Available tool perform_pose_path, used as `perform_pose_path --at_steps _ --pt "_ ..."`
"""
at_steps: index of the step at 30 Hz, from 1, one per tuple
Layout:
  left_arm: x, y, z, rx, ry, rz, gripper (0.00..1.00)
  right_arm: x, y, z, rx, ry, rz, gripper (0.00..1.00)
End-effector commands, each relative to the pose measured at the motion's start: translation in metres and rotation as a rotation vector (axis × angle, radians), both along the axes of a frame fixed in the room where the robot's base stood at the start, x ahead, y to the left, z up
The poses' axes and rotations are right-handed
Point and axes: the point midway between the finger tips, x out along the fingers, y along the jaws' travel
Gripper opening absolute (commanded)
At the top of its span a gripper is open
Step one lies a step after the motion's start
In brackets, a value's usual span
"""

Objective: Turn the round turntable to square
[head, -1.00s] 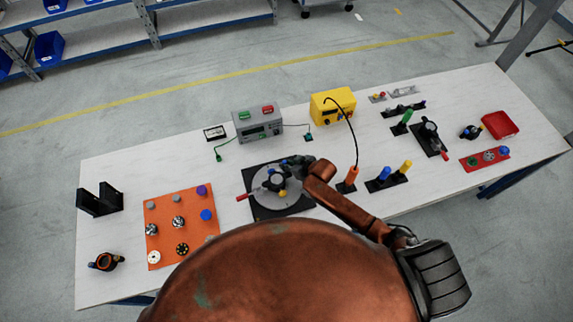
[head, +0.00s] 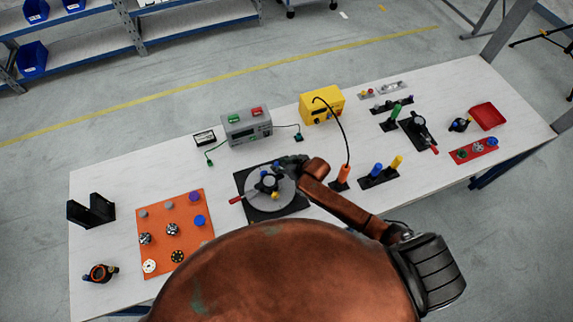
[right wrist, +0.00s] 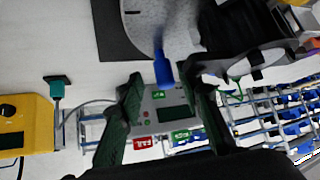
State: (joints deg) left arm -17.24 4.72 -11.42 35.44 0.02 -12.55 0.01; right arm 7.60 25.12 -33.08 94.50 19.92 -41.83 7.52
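The round grey turntable (head: 285,196) sits on a black square base (head: 246,181) near the table's front middle. A dark fixture with blue and yellow knobs stands on it, and a red-tipped handle (head: 236,200) points left. My right gripper comes in from the right at the disc's far right edge; its fingers are hard to see in the head view. In the right wrist view my right gripper (right wrist: 165,82) is open, its dark green fingers apart. A blue peg (right wrist: 162,70) by the grey disc (right wrist: 150,22) shows between the fingertips, without clear contact. My left gripper is not in view.
A grey box with green and red buttons (head: 247,127) and a yellow box (head: 321,105) stand behind. An orange board with knobs (head: 183,213) lies left. An orange plug with a black cable (head: 341,180) and blue and yellow pegs (head: 378,175) stand right.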

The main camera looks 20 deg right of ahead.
Motion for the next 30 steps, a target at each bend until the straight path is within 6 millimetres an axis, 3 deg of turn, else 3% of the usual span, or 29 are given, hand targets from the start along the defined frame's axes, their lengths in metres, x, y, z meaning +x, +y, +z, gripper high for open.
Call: perform_pose_path --at_steps 15,21,30 --pt "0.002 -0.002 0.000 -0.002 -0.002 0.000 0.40 -0.059 -0.034 0.068 -0.001 -0.003 -0.001 0.33" --pt "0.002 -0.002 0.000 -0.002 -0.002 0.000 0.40 -0.067 -0.039 0.079 0.000 -0.004 -0.001 0.33" --pt "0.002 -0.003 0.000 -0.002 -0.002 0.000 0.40 -0.068 -0.039 0.079 -0.002 -0.003 -0.001 0.31"
